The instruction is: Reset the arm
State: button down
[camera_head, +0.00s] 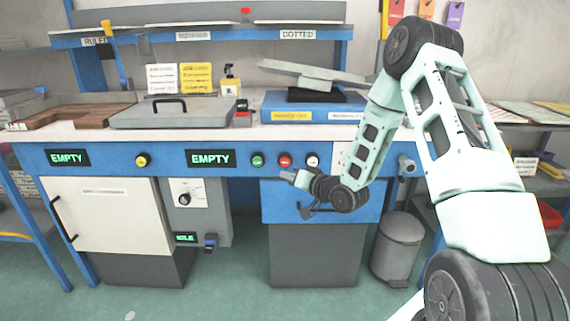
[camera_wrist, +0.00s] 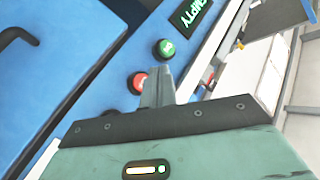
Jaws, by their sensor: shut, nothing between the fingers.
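My arm reaches in from the right in the head view and bends down in front of the blue workbench (camera_head: 232,172). My gripper (camera_head: 286,174) is just in front of the bench's front panel, below and near the red button (camera_head: 285,160). In the wrist view my gripper (camera_wrist: 160,85) is shut and empty. Its fingertips appear close to the red button (camera_wrist: 137,83) and the green button (camera_wrist: 164,49). I cannot tell whether they touch the panel.
A white button (camera_head: 312,160) and a yellow button (camera_head: 142,160) sit on the panel, with green "EMPTY" displays (camera_head: 211,159). A grey lidded box (camera_head: 173,113) stands on the bench. A grey bin (camera_head: 398,248) stands on the floor at right. The front floor is clear.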

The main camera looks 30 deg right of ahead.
jog(key=shift+a, duration=0.1)
dwell(0.4)
jog(key=s+a+r+n+g, duration=0.1)
jog(key=s+a+n+g, duration=0.25)
jog(key=a, duration=0.65)
jog(key=s+a+r+n+g, duration=0.25)
jog(key=s+a+g, duration=0.2)
jog(key=a, duration=0.65)
jog(key=s+a+r+n+g+h, duration=0.1)
jog(key=s+a+n+g, duration=0.15)
jog(key=s, duration=0.65)
jog(key=s+a+r+n+g+h, duration=0.1)
jog(key=s+a+r+n+g, duration=0.15)
jog(key=s, duration=0.75)
jog(key=s+a+r+n+g, duration=0.1)
jog(key=s+a+n+g, duration=0.15)
jog(key=s, duration=0.65)
notch_tip(320, 180, up, 19)
jog(key=p, duration=1.9)
jog(key=shift+s+f+m+h, duration=0.15)
jog(key=shift+s+m+h, duration=0.2)
jog(key=shift+s, duration=0.1)
jog(key=shift+g, duration=0.25)
